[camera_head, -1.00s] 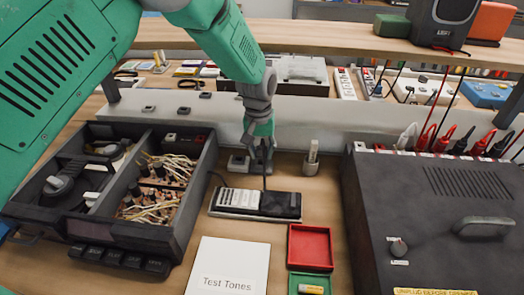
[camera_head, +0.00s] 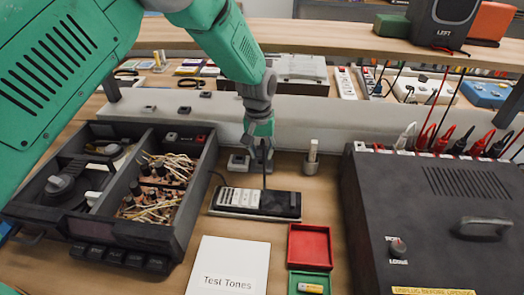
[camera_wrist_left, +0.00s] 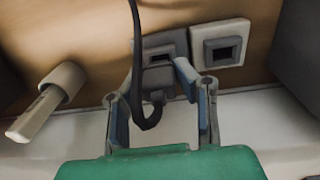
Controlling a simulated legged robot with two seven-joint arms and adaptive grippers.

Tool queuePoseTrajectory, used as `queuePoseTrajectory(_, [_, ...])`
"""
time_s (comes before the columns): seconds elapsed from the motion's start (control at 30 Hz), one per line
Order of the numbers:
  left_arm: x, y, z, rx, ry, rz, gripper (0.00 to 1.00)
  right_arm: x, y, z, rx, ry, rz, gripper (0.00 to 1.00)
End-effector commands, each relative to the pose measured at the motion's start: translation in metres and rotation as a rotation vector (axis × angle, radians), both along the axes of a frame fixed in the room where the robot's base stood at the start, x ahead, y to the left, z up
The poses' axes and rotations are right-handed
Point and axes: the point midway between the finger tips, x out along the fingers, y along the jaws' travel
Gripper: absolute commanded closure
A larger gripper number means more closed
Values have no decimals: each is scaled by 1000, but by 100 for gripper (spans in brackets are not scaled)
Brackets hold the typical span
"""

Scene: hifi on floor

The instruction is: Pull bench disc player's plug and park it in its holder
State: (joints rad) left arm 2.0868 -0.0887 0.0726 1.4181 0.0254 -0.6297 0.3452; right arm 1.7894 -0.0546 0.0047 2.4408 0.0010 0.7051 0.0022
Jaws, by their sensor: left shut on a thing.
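My left gripper (camera_head: 262,150) comes down to the wall-side sockets behind the bench. In the left wrist view its two fingers (camera_wrist_left: 160,95) are on either side of a dark plug (camera_wrist_left: 157,78), with a black cable (camera_wrist_left: 137,40) looping from it. The plug is at a grey socket (camera_wrist_left: 168,44); whether it is fully seated I cannot tell. A pale socket (camera_wrist_left: 221,46) beside it is empty. The open black disc player (camera_head: 120,250) stands at the left. A small round holder (camera_head: 311,168) with a pale upright piece stands right of the gripper. My right gripper is out of view.
A flat dark unit with pale keys (camera_head: 238,198) lies below the gripper. A white Test Tones case (camera_head: 230,262), a red tray (camera_head: 310,247) and a green tray (camera_head: 310,284) lie in front. A large dark box (camera_head: 440,215) with several leads fills the right.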

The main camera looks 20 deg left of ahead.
Motion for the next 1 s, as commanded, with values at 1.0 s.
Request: queuePoseTrajectory(1.0, [0,0,-13,0,0,0,100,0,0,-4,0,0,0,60])
